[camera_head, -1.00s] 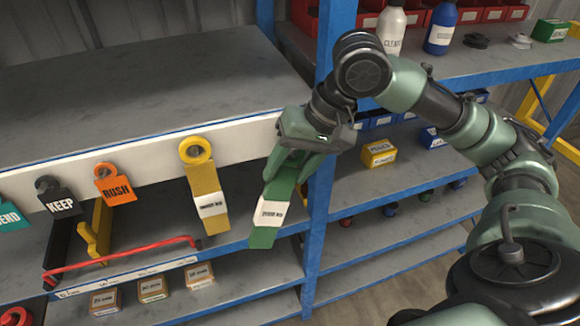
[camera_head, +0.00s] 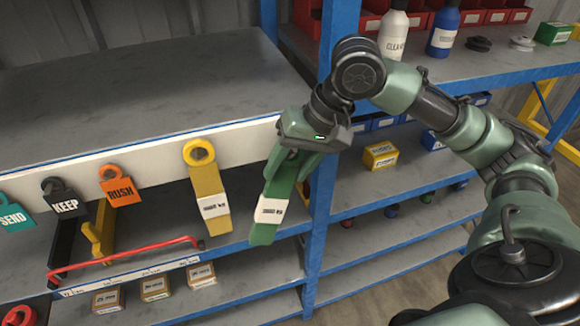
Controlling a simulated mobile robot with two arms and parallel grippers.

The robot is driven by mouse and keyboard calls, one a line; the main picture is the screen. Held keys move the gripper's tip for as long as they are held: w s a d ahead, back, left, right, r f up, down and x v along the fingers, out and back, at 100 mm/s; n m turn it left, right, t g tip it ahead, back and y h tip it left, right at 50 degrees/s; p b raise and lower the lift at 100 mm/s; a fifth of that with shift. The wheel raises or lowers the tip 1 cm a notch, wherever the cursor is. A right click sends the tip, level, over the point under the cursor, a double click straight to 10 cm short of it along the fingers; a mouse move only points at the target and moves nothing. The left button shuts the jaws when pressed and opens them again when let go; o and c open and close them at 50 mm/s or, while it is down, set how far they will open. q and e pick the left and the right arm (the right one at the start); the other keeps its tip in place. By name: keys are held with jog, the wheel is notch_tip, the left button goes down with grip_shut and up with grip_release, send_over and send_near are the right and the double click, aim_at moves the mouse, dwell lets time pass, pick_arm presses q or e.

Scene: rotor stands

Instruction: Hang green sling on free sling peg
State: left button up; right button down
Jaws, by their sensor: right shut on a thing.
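The green sling (camera_head: 267,226), a hanging strap with a white label, hangs below my right gripper (camera_head: 291,160). The gripper is shut on its upper end, in front of the white peg board (camera_head: 240,142) near its right end. The gripper hides the sling's top and any peg behind it, so I cannot tell whether the sling touches a peg. A yellow sling (camera_head: 209,196) hangs from a round yellow-ringed peg just to the left, a small gap apart from the green one. My left gripper is not in view.
An orange RUSH tag (camera_head: 119,190), a black KEEP tag (camera_head: 64,202) and a teal SEND tag (camera_head: 13,217) hang further left. A red bar (camera_head: 125,257) runs below them. A blue post (camera_head: 326,150) stands close right of the gripper. Small boxes (camera_head: 155,288) sit on the lower shelf.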

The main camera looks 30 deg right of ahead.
jog(key=shift+w+d, duration=0.1)
jog(key=shift+w, duration=0.25)
jog(key=shift+w+f, duration=0.1)
jog(key=shift+f+p, duration=0.4)
jog(key=shift+p, duration=0.05)
dwell(0.3)
jog(key=c, duration=0.6)
grip_release()
